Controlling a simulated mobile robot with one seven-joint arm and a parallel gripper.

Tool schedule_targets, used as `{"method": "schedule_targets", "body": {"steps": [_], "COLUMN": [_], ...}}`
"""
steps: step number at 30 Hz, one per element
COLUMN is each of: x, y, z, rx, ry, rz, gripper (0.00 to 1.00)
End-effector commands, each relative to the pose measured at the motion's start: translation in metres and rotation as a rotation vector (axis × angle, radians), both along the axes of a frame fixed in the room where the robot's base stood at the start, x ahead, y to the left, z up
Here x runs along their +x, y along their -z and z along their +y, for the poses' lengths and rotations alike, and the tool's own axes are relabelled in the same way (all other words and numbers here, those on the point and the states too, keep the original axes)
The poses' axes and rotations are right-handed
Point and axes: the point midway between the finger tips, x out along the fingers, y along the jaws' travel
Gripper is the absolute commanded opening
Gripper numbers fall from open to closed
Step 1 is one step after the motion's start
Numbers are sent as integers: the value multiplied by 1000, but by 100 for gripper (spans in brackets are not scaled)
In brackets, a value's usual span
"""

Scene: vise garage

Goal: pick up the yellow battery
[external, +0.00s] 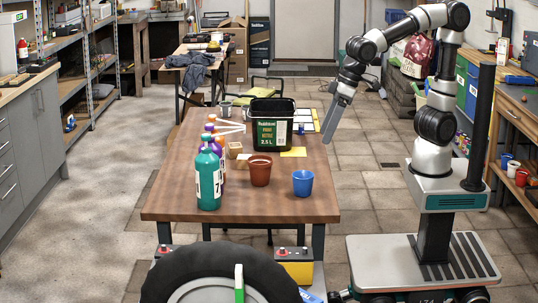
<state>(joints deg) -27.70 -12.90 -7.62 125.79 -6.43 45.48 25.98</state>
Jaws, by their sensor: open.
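My gripper (328,138) hangs from my arm at the right edge of the wooden table, far behind and above the battery. It points down and slightly left. It is open, with nothing seen in it, and touches nothing that I can make out.
The tyre (165,285) fills the foreground. The wooden table (265,207) bears a green bottle (208,178), a brown cup (260,172), a blue cup (303,183) and a dark green bucket (271,125). Floor right of the table is clear up to my base.

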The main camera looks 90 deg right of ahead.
Motion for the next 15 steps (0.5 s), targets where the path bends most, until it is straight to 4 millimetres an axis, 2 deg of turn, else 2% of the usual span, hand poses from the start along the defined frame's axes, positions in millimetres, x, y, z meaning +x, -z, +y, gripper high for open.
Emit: {"method": "schedule_targets", "body": {"steps": [1, 4, 9, 12, 15], "x": [14, 35, 46, 43, 39], "y": [14, 40, 91, 115, 130], "z": [32, 90, 186, 227, 252], "rx": [-11, -28, -68, -84, -93], "ry": [-15, -10, -14, -19, -24], "rz": [21, 35, 21, 2, -14], "gripper": [73, 73, 73, 73, 73]}}
